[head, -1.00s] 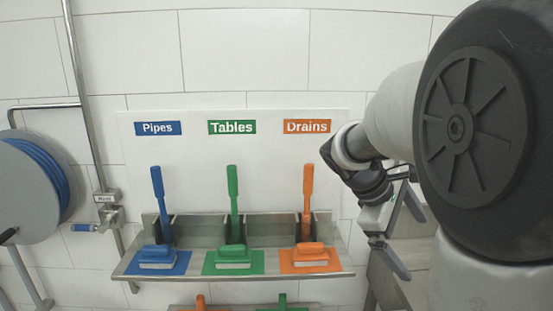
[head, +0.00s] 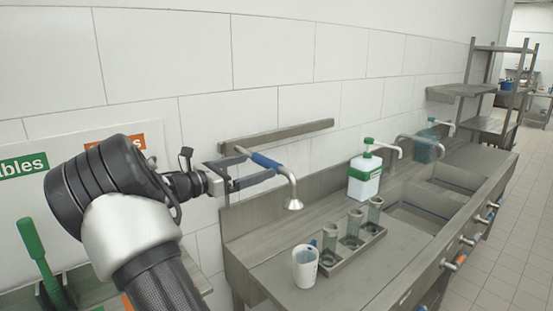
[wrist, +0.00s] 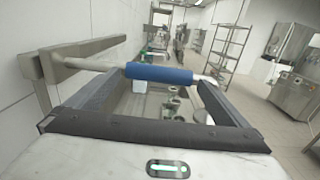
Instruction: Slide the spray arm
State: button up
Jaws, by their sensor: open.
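The spray arm is a bent metal pipe with a blue sleeve (head: 265,161) and a downturned spray head (head: 293,203). It hangs by the wall below a grey rail (head: 290,133). My gripper (head: 262,170) is open at the blue sleeve, its fingers pointing right. In the wrist view the blue sleeve (wrist: 158,74) lies crosswise at the fingertips of my gripper (wrist: 157,88). I cannot tell whether the fingers touch it. In that view the rail (wrist: 75,55) is at the left.
Below and right stands a steel sink counter (head: 280,262). It bears a white cup (head: 305,268), a tray (head: 372,245) of several cups, and a white-green pump bottle (head: 365,182). The green brush (head: 38,250) is at the lower left. Open floor (head: 500,245) lies at the far right.

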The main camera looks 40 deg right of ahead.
jog(key=s+d+p, duration=0.1)
jog(key=d, duration=0.9)
jog(key=shift+c, duration=0.3)
jog(key=c, duration=1.1)
jog(key=d, duration=0.5)
jog(key=shift+s+d, duration=0.35)
jog(key=shift+d, duration=0.05)
jog(key=shift+c, duration=0.2)
jog(key=o, duration=1.2)
jog(key=shift+a, duration=0.1)
